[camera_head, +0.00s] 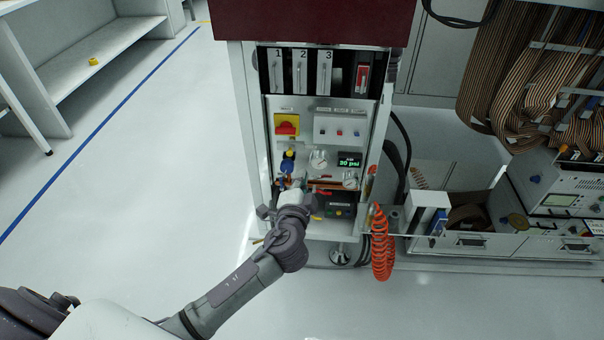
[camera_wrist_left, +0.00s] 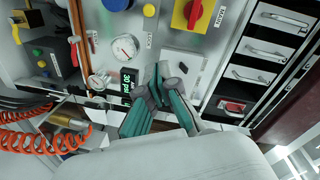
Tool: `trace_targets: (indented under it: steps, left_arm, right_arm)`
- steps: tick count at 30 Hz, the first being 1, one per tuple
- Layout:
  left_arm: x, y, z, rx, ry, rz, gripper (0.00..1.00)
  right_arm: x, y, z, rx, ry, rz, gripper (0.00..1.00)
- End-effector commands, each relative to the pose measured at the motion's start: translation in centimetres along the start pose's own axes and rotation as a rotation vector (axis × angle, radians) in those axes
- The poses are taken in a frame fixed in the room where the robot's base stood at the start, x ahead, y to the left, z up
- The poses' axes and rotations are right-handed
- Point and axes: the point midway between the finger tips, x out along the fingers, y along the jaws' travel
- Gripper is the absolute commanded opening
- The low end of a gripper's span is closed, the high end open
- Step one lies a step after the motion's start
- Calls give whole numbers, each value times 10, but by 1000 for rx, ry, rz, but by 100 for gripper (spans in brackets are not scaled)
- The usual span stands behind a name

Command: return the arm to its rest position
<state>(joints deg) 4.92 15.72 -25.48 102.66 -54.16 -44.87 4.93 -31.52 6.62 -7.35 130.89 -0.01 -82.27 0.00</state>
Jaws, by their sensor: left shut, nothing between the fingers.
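My left arm (camera_head: 235,285) reaches from the lower left of the head view to the front of the test handler (camera_head: 250,130). My left gripper (camera_head: 283,186) is in front of the lower control panel, and the wrist partly hides it. In the left wrist view the gripper (camera_wrist_left: 162,72) is shut, its teal-padded fingers together with nothing between them. Behind it are a grey panel with a round gauge (camera_wrist_left: 125,47), a green pressure display (camera_wrist_left: 127,82) and a red-and-yellow rotary switch (camera_wrist_left: 192,13). Whether the fingertips touch the panel I cannot tell. My right gripper is not in view.
An orange coiled hose (camera_head: 382,250) hangs to the right of the arm. Numbered slots with handles (camera_head: 300,72) sit above the panel. A bench with drawers and an instrument (camera_head: 560,200) stands at the right, a white shelf (camera_head: 95,55) at the far left. Open floor (camera_head: 130,190) lies left.

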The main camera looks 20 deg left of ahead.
Motion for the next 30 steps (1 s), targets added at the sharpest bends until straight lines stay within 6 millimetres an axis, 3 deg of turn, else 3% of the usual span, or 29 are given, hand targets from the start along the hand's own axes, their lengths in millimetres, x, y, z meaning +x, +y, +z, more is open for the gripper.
trace_targets:
  steps: [11, 14, 17, 21, 24, 30]
  left_arm:
    - [0, 1, 0, -3, -2, 3, 0]
    - [-9, 10, 12, -46, -43, 39, 0]
    - [-34, 33, 42, -154, -157, 138, 0]
    - [-96, 77, 91, -346, -379, 347, 0]
    - [-136, 98, 112, -439, -497, 469, 0]
    - [-199, 124, 131, -554, -652, 652, 0]
  right_arm:
    - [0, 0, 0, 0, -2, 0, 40]
    - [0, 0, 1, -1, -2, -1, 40]
    - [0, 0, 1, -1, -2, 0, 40]
    - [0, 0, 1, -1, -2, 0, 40]
    - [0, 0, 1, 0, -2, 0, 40]
    - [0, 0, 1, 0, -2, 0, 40]
